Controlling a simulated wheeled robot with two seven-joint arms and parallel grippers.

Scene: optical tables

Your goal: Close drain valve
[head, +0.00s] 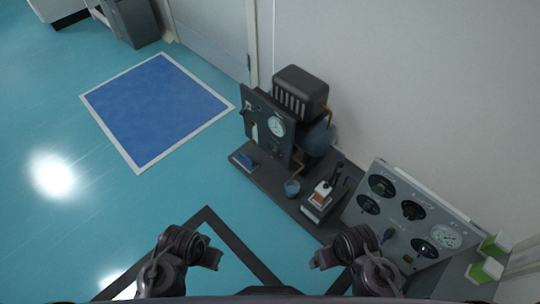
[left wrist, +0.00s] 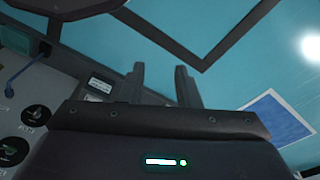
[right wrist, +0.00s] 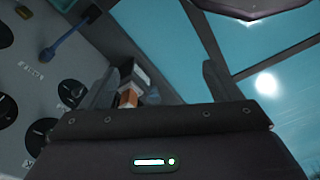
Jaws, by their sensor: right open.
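No part is readable as the drain valve. A grey panel (head: 400,207) at the right carries dark round knobs, a white gauge (head: 445,236) and a small blue-handled lever (head: 387,236). The blue lever also shows in the right wrist view (right wrist: 66,40). A dark machine (head: 268,125) with a gauge, a black ribbed box and brass-coloured pipes stands further back. My left gripper (head: 212,258) is open and empty, left of the panel. My right gripper (head: 326,259) is open and empty, near the panel's left edge. Neither touches anything visible.
Green-and-white blocks (head: 487,270) lie right of the panel. The teal floor to the left is clear around a blue mat (head: 155,110).

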